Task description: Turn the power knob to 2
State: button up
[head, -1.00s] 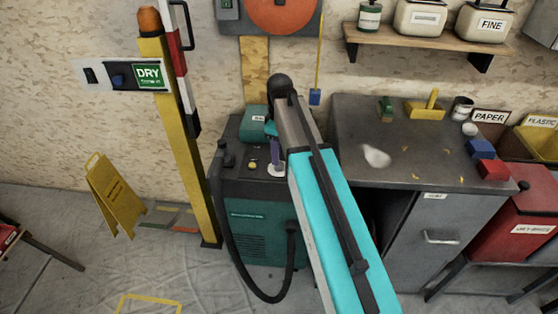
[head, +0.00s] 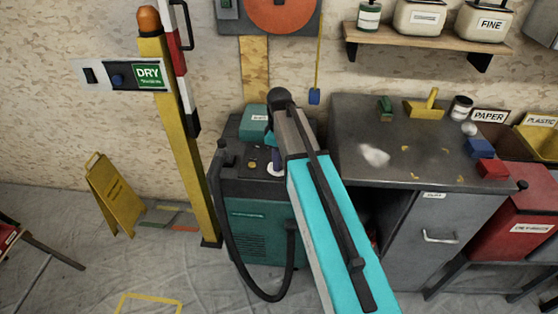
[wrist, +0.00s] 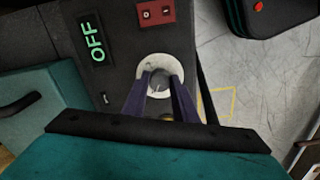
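The power knob (wrist: 159,80) is a small grey knob in the middle of a round white dial (wrist: 147,66) on the dark top panel of a green and dark grey machine (head: 262,238). A display (wrist: 92,42) beside it reads OFF in green. My gripper (wrist: 160,78) has its two purple fingers apart, one on each side of the knob; whether they touch it is unclear. In the head view my arm covers part of the dial and most of the gripper. The dial's markings are too small to read.
A red socket plate (wrist: 156,12) lies close beyond the dial. A black hose (head: 232,265) loops down the machine's front. A yellow post (head: 182,150) stands left of it, and a grey workbench (head: 345,125) stands close on the right.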

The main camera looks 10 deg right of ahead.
jog(key=shift+c, duration=1.3)
jog(key=shift+m, duration=0.4)
jog(key=m+p, duration=0.2)
jog(key=m, duration=0.2)
jog(key=shift+r, duration=0.1)
jog(key=m+p, duration=0.1)
jog(key=m, duration=0.2)
jog(key=shift+s+m, duration=0.1)
jog(key=shift+m, duration=0.2)
jog(key=shift+m+p, duration=0.45)
jog(key=shift+m, duration=1.35)
jog(key=o, duration=1.1)
